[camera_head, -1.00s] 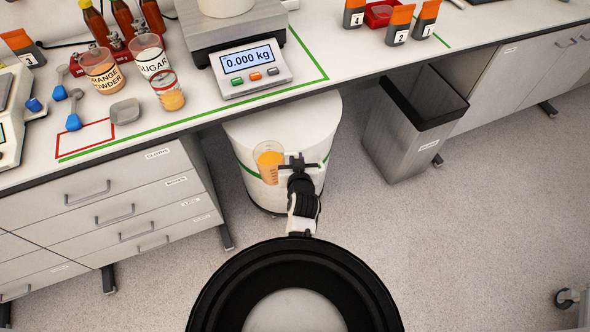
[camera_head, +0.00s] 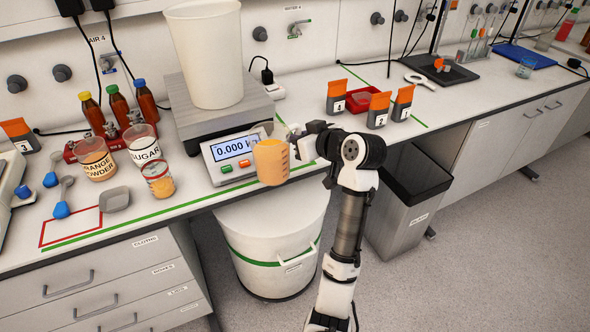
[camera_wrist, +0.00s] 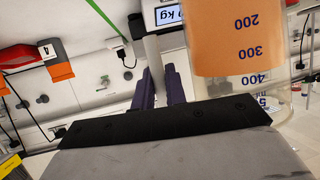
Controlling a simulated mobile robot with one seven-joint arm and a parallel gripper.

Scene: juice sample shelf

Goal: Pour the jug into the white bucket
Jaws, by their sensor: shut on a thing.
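The jug (camera_head: 271,165) is clear, with orange liquid in it, and is held roughly upright in front of the scale. It also shows at the right of the wrist view (camera_wrist: 240,45), with blue volume marks. My gripper (camera_head: 296,140) is shut on the jug from its right side; its dark fingers (camera_wrist: 160,88) show in the wrist view. The tall white bucket (camera_head: 207,60) stands upright on the scale (camera_head: 218,110), behind and above the jug to the left. The inside of the bucket is mostly hidden.
The scale display (camera_head: 232,148) is partly covered by the jug. Orange powder (camera_head: 96,160) and sugar (camera_head: 143,147) cups and bottles (camera_head: 118,105) stand left. Orange-topped packs (camera_head: 379,108) stand right. A white drum (camera_head: 270,245) is under the bench; a grey bin (camera_head: 405,215) is right.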

